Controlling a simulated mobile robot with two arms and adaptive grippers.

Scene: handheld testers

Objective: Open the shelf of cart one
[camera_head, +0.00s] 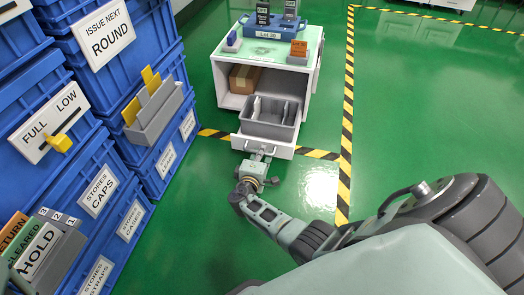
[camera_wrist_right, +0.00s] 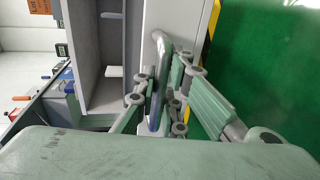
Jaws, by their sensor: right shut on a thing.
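The white cart (camera_head: 309,88) stands at the upper middle of the head view. Its lower shelf (camera_head: 285,151) sticks out from the cart's front toward me and carries a grey divided bin (camera_head: 262,131). My right gripper (camera_head: 259,157) is at the middle of the shelf's front panel, shut on the shelf handle. The right wrist view shows the bar handle (camera_wrist_right: 158,75) between the fingers of this gripper (camera_wrist_right: 160,103). The fingers partly hide the handle. My left gripper is not in view.
Blue crates (camera_head: 85,130) with labels are stacked along the left. A brown box (camera_head: 243,79) sits inside the cart. A blue tray (camera_head: 270,30) and an orange card holder (camera_head: 298,51) stand on top. Yellow-black tape (camera_head: 347,110) marks the green floor, which is clear at right.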

